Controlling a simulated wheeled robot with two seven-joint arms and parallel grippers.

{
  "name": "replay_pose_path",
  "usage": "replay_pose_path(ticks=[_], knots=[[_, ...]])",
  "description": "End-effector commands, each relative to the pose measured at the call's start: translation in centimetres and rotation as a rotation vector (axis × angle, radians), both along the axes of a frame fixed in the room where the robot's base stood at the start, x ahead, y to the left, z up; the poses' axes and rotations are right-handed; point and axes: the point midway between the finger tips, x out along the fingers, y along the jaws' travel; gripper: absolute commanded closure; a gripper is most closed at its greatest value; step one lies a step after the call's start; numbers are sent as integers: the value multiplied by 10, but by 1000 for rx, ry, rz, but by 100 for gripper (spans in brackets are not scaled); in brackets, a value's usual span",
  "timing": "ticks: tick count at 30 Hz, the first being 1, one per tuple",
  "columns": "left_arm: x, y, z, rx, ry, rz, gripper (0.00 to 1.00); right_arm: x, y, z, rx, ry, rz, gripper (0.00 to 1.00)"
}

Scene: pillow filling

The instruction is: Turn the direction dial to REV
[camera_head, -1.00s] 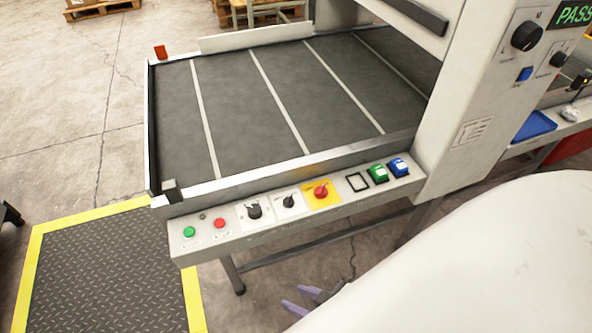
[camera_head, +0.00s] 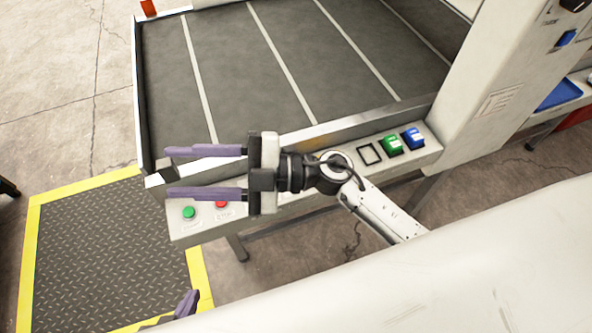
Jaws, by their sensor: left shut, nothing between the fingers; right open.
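The direction dial cannot be seen now. The part of the control panel (camera_head: 410,160) that carries the dials is covered by my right gripper and its wrist. My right gripper (camera_head: 170,172) is open and empty, with its two purple fingers pointing left, over the panel's left part and the conveyor's front edge. I cannot tell how high above the panel it is. My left gripper (camera_head: 186,304) shows only as purple fingertips at the bottom left, over the edge of the floor mat. It is shut and holds nothing.
A green button (camera_head: 189,212) and a red button (camera_head: 221,205) show at the panel's left end. A green switch (camera_head: 391,144) and a blue switch (camera_head: 412,138) sit at its right end. The grey conveyor belt (camera_head: 300,60) behind is empty. A yellow-edged mat (camera_head: 105,250) lies at left.

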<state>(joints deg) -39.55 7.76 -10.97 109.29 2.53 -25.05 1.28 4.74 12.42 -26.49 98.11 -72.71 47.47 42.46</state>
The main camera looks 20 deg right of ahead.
Motion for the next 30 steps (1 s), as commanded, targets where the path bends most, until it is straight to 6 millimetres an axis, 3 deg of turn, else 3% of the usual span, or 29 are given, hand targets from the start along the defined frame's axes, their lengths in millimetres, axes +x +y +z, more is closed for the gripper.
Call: replay_pose_path(ticks=[2, 5, 6, 9, 13, 15, 18, 23, 30], knots=[[0, 0, -5, 0, 0, 0, 100, -15, 14, -28, -250, -90, 212, 57], [0, 0, -8, 0, 0, 0, 100, -14, -8, -79, -630, -110, 387, 57], [0, 0, -10, 0, 0, 0, 100, -7, -27, -97, -789, -98, 421, 57], [0, 0, -12, 0, 0, 0, 100, 21, -85, -121, -1152, -30, 424, 57], [0, 0, -14, 0, -1, 0, 100, 54, -156, -119, -1490, 83, 329, 57], [1, 0, -14, 0, -2, 0, 100, 64, -181, -113, -1599, 132, 275, 57], [2, 0, -14, 0, -4, 1, 100, 71, -200, -108, -1679, 175, 226, 57], [4, 0, -11, 0, -9, 1, 100, 71, -205, -122, -1700, 192, 216, 57], [6, 0, -9, 0, -12, 1, 100, 71, -204, -167, -1696, 188, 219, 57]])
